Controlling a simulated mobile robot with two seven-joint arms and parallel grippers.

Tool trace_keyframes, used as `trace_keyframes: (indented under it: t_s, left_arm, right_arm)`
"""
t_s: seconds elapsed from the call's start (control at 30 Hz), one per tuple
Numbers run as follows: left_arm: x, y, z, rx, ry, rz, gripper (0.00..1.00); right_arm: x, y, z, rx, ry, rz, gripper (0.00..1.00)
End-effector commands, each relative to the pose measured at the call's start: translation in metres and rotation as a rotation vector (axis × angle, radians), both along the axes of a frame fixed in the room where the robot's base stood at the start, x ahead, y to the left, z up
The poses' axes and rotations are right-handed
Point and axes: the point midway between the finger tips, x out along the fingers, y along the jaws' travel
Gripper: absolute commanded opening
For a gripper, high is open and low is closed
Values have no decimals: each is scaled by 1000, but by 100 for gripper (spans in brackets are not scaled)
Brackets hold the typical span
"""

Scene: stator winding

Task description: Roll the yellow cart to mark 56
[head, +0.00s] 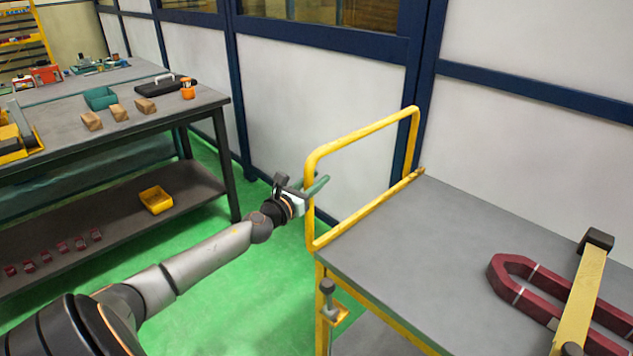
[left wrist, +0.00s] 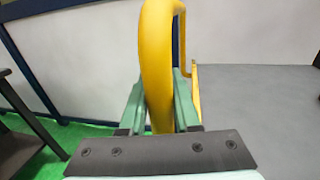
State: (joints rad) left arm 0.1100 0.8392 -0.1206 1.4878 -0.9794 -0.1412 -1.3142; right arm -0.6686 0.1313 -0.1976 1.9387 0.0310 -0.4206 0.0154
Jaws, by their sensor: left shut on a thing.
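The yellow cart stands at the right in the head view, with a grey top (head: 420,240) and a raised yellow push handle (head: 363,133) at its left end. My left gripper (head: 313,189) is shut on the near upright of this handle. In the left wrist view the yellow handle tube (left wrist: 157,60) runs between the two green fingers (left wrist: 158,105). Mark 56 does not show in either view. My right gripper is not in view.
A dark red U-shaped piece (head: 505,275) and a yellow bar (head: 580,300) lie on the cart top. A workbench (head: 190,108) with wooden blocks and bins stands left. White wall panels (head: 310,95) stand behind. Green floor (head: 225,285) is clear between bench and cart.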

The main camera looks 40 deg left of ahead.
Motion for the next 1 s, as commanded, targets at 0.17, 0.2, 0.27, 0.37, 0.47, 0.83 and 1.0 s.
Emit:
trace_keyframes:
  t_s: [0.17, 0.2, 0.27, 0.37, 0.47, 0.83, 1.0]
  left_arm:
    - [0, 1, 1, 1, -2, 1, 0]
    - [0, 1, 1, 1, -2, 1, 0]
    - [0, 1, 1, 1, -1, 1, 0]
    - [0, 1, 1, 1, -1, 1, 40]
    - [0, 1, 1, 1, -1, 1, 51]
    - [-1, 0, 0, 1, 1, 0, 61]
    - [-11, -1, -1, 2, 2, 0, 61]
  right_arm:
    - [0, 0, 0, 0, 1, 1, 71]
    - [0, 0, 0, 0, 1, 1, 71]
    - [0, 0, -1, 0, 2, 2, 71]
    - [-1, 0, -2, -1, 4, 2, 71]
    - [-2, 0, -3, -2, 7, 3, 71]
    - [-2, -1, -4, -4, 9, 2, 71]
    - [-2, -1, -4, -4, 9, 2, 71]
